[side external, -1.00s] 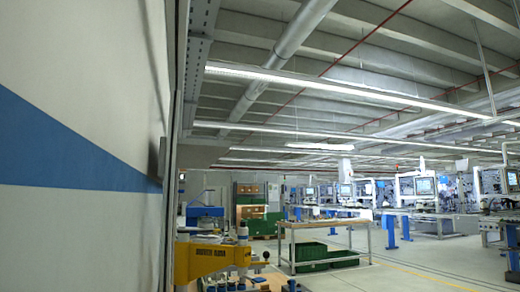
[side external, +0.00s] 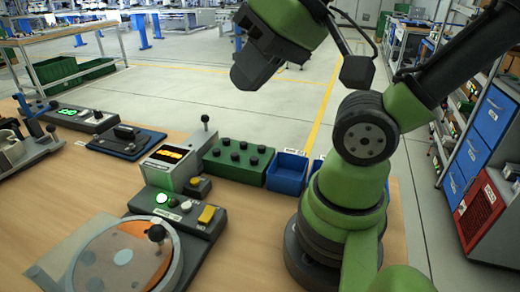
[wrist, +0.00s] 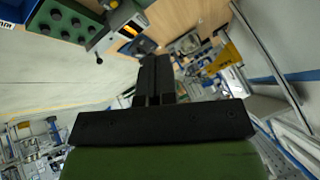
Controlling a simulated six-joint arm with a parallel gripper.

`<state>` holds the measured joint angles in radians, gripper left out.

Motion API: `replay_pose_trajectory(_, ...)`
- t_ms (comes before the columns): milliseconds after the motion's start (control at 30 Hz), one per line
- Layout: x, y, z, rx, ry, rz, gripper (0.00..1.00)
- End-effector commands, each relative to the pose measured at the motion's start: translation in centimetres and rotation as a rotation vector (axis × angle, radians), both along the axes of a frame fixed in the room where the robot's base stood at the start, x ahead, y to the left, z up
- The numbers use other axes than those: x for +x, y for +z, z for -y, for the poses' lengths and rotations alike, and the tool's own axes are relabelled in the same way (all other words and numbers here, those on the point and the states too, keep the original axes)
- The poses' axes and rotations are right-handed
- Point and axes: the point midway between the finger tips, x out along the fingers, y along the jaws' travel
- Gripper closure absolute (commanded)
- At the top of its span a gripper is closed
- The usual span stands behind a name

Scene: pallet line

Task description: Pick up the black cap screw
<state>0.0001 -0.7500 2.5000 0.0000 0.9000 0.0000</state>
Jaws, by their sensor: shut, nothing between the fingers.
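Several black cap screws (side external: 254,160) stand upright in a green block (side external: 225,168) on the wooden table; I cannot tell which one the task means. The green block (wrist: 62,28) also shows in the wrist view at the top left, with black screw heads (wrist: 75,22) on it. My gripper (side external: 243,79) is raised in the air above and beyond the block in the side view, apart from it. In the wrist view its fingers (wrist: 155,62) are together with nothing between them.
Blue bins (side external: 287,172) stand right of the block. A device with an orange display (side external: 173,153) and a button box (side external: 190,212) stand to its left. A round plate fixture (side external: 122,257) is at the front. Bare table lies at the left front.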

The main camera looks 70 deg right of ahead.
Motion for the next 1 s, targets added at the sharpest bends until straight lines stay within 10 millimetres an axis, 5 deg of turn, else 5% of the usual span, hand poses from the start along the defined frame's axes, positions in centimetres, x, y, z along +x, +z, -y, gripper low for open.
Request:
replay_pose_trajectory(367,0.0,0.0,0.0,0.0,0.0,0.0,1.0)
replay_pose_trajectory(633,0.0,0.0,0.0,0.0,0.0,0.0,0.48)
replay_pose_trajectory(1000,1.1,-0.6,1.0,-0.022,-0.042,-0.02,0.48)
